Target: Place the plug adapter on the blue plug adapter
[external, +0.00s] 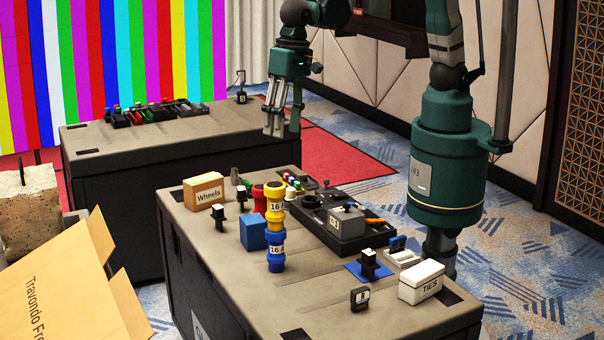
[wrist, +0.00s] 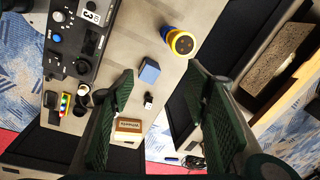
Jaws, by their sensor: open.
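A yellow plug adapter (external: 276,215) with a 16A label sits upright on a blue plug adapter (external: 275,250) on the near table. The two look stacked, end to end. In the wrist view the yellow adapter (wrist: 182,42) shows from above, with a little of the blue one beside it. My gripper (external: 281,133) is open and empty, raised beyond the far edge of the near table, behind the stack and apart from it. In the wrist view its two spread fingers (wrist: 160,72) have nothing held between them.
A blue box (external: 252,232) stands just left of the stack, and a red item (external: 259,202) behind it. A Wheels box (external: 204,191) is farther left. A black control panel (external: 330,220) is at right. A white TIES box (external: 421,282) stands near the right corner. The front-left tabletop is clear.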

